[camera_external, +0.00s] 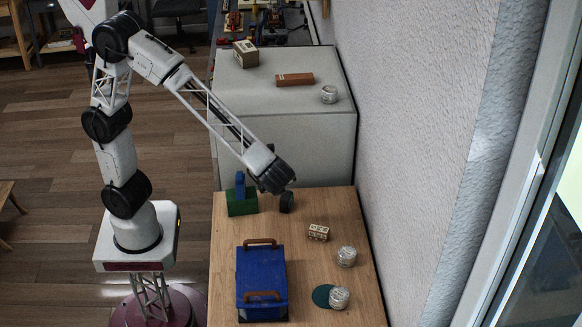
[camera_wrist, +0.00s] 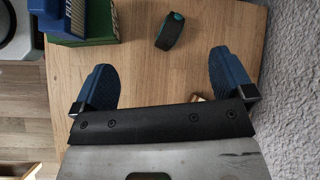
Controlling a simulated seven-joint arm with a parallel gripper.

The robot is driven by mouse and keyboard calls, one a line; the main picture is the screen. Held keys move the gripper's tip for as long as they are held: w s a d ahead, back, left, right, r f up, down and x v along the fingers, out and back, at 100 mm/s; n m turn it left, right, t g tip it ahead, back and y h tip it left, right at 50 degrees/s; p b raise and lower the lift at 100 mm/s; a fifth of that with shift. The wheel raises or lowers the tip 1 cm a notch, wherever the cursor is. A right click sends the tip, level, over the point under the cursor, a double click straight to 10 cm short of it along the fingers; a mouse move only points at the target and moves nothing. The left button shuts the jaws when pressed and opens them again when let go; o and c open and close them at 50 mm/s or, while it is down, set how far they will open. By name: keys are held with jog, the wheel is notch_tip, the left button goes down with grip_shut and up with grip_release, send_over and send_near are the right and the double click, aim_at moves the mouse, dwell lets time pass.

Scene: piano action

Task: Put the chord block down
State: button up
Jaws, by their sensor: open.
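My gripper (camera_wrist: 162,62) is open and empty in the wrist view, its two blue fingers spread wide above the wooden table. It also shows in the external view (camera_external: 278,183) over the table's far part. No object is marked as the chord block, so I cannot tell which it is. A green block with an upright blue part (camera_external: 242,203) stands at the table's far left; it also shows in the wrist view (camera_wrist: 92,22). A small beige block (camera_external: 318,232) lies farther right.
A blue case with brown handles (camera_external: 261,276) stands at the near left. Two pale round tins (camera_external: 346,256) (camera_external: 339,298) stand at the right, one beside a teal disc (camera_external: 321,295). A white cabinet (camera_external: 285,120) stands behind the table, and a wall (camera_external: 430,110) runs along the right.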

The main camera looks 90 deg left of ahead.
jog(key=s+a+r+n+h, duration=0.1)
jog(key=s+a+n, duration=0.1)
jog(key=s+a, duration=0.1)
jog(key=s+a+r+n+h, duration=0.1)
jog(key=s+a+r+n, duration=0.1)
jog(key=s+a, duration=0.1)
jog(key=s+a+r+n+h, duration=0.2)
jog(key=s+a, duration=0.1)
jog(key=s, duration=0.2)
jog(key=shift+s+a+g, duration=0.35)
jog(key=shift+g, duration=0.05)
jog(key=s+a+n+t+h, duration=0.1)
jog(key=s+a+n+h, duration=0.1)
jog(key=s+n, duration=0.2)
jog(key=s+a+r+n+t+h, duration=0.1)
jog(key=s+n, duration=0.3)
jog(key=s, duration=0.7)
jog(key=shift+a+r+t+h, duration=0.3)
jog(key=shift+a+h, duration=0.6)
jog(key=shift+s, duration=0.1)
